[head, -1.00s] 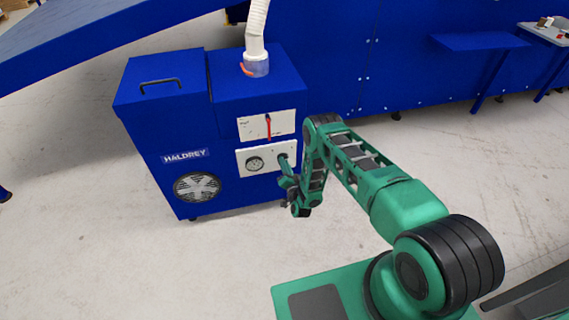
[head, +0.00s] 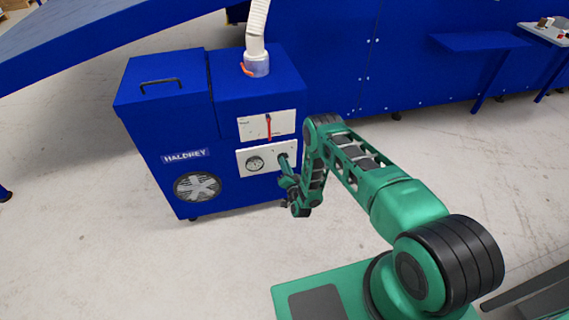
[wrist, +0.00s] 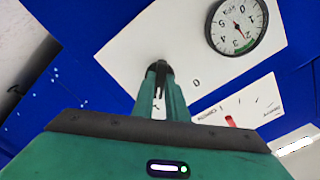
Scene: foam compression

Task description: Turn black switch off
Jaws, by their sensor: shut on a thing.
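The black switch (wrist: 159,66) is on the lower white panel of the blue HALDREY machine. In the wrist view only a dark part of it shows between and behind my fingertips. My gripper (wrist: 160,80) is shut on it, with the fingers pointing straight at the panel. In the head view my gripper (head: 283,158) touches the right side of the lower panel (head: 256,173) and hides the switch. A "0" mark is printed on the panel beside the fingers in the wrist view. The switch's exact angle cannot be told.
A round gauge (head: 255,163) is on the same panel; it also shows in the wrist view (wrist: 238,25). A red lever (head: 269,126) is on the upper white panel. A white hose (head: 256,25) rises from the machine's top. Floor in front is clear.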

